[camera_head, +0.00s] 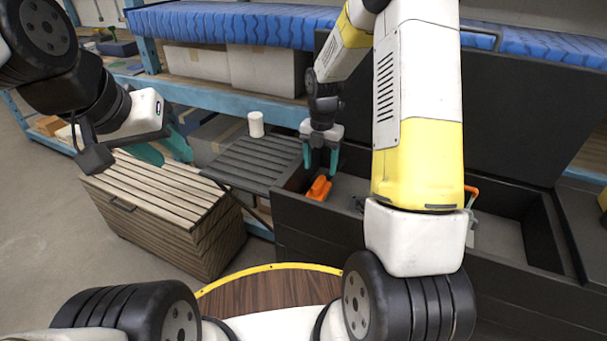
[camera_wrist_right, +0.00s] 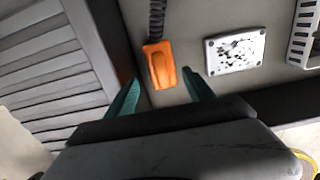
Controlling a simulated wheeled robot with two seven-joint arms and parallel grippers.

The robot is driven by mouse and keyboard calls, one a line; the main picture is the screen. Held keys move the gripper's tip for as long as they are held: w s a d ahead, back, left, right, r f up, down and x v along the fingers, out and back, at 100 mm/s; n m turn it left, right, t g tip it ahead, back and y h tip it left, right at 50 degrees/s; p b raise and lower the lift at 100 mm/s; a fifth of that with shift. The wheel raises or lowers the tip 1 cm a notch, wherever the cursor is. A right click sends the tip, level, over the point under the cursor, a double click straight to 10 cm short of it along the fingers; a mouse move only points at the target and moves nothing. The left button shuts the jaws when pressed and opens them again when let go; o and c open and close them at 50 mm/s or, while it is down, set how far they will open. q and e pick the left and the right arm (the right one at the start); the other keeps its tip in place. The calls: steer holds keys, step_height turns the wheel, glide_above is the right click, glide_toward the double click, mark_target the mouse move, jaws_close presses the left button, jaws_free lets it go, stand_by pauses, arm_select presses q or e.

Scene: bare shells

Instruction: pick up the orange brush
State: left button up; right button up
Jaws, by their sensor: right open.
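The orange brush (camera_head: 318,188) lies inside the open dark chest (camera_head: 300,225), near its left wall. In the right wrist view its orange part (camera_wrist_right: 160,66) points toward me, with a dark ridged part running up from it. My right gripper (camera_head: 321,172) points down just above the brush, open and empty. In the wrist view its two teal fingers stand either side of the brush's near end; I cannot tell whether they touch it. My left gripper (camera_head: 172,156) is open and empty, above the slatted wooden box at the left.
A white cup-like cylinder (camera_head: 256,124) stands on a dark slatted top (camera_head: 255,160) left of the chest. The slatted wooden box (camera_head: 165,205) stands on the floor. In the chest lie a speckled white plate (camera_wrist_right: 235,52) and a white slotted basket (camera_wrist_right: 302,35). Blue shelving stands behind.

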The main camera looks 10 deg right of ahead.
mark_target(319, 181)
steer(key=f, duration=0.8)
steer(key=shift+s+a, duration=0.1)
steer(key=shift+s, duration=0.15)
steer(key=shift+r, duration=0.1)
steer(key=c, duration=1.2)
steer(key=shift+r, duration=0.1)
step_height(319, 181, up, 18)
steer(key=shift+f, duration=0.1)
